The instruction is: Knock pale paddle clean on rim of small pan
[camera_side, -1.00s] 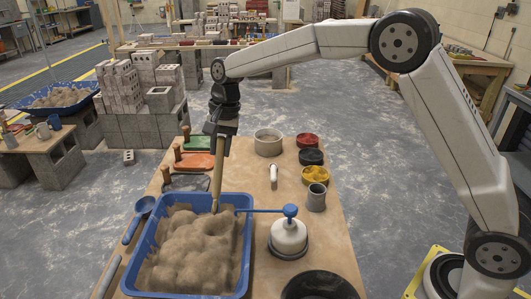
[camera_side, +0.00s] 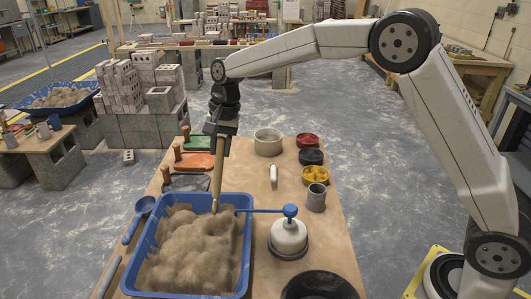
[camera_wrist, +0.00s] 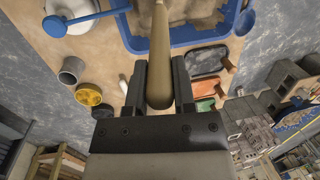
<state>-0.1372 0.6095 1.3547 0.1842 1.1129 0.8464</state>
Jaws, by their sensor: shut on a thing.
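My gripper (camera_side: 220,138) is shut on the pale paddle (camera_side: 217,180), a long light wooden shaft that stands nearly upright, slightly tilted. Its lower end meets the sandy mortar in the blue tub (camera_side: 246,245), near the far rim, and the tip is hidden there. In the wrist view the paddle (camera_wrist: 159,45) runs between the two dark fingers of my gripper (camera_wrist: 160,80). A round beige pan (camera_side: 268,143) stands at the back of the table. A larger dark pan (camera_side: 320,285) is cut off at the front edge. I cannot tell for certain which is the small pan.
A blue scoop (camera_side: 138,218) lies left of the tub.

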